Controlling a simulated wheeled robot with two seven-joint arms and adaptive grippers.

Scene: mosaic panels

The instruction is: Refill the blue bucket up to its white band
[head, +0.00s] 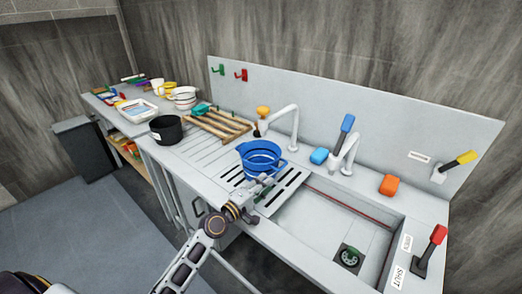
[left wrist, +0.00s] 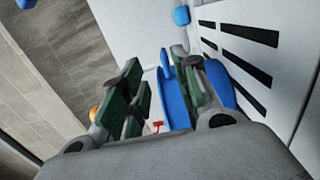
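The blue bucket (head: 256,171) stands upright on the slotted rack (head: 226,172) at the left end of the sink. A white band shows inside it; I cannot tell the water level. My left gripper (head: 266,181) is at the bucket's front side. In the left wrist view, the green-padded fingers of the left gripper (left wrist: 160,92) are apart, with part of the blue bucket (left wrist: 175,103) between them and a gap on one side. A white tap with a blue lever (head: 346,124) and one with an orange knob (head: 263,111) stand behind. My right gripper is out of view.
The sink basin (head: 330,222) has a drain (head: 349,257). A red lever (head: 438,235) stands by a SHUT label (head: 398,271). A blue sponge (head: 319,156) and orange block (head: 391,185) lie on the back ledge. A black pot (head: 166,131) and wooden rack (head: 210,124) stand left.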

